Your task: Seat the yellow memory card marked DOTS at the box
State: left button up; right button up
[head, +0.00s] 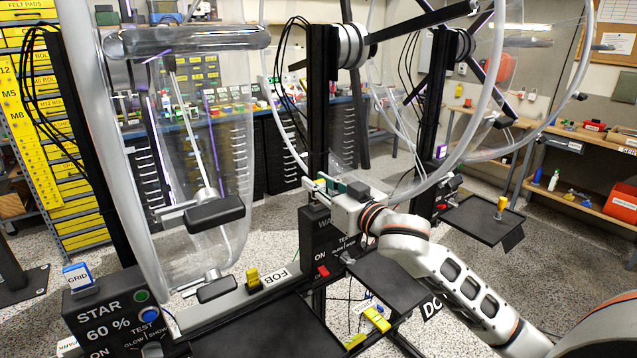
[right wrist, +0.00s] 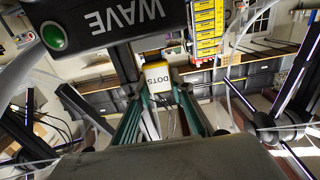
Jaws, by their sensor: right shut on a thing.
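The yellow memory card (right wrist: 157,76) has a white label marked DOTS. In the right wrist view it is between the green fingertips of my right gripper (right wrist: 160,96), which is shut on it. The black box (right wrist: 90,28) marked WAVE, with a green button, is close to the card. I cannot tell whether card and box touch. In the head view my right gripper (head: 326,184) is just above the top of this box (head: 322,240); the card is mostly hidden there. My left gripper is not in view.
A second box (head: 115,315), marked STAR, has a blue GRID card (head: 77,275) on top. Black trays (head: 385,278) stick out near the stands. Clear wheels (head: 490,90) and black posts crowd the space around my right arm.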

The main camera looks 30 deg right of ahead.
jog(key=shift+f+b, duration=0.3)
jog(key=shift+f, duration=0.55)
jog(key=o, duration=0.9)
jog(key=s, duration=0.4)
jog(key=s+d, duration=0.1)
jog(key=s, duration=0.7)
jog(key=shift+d, duration=0.35)
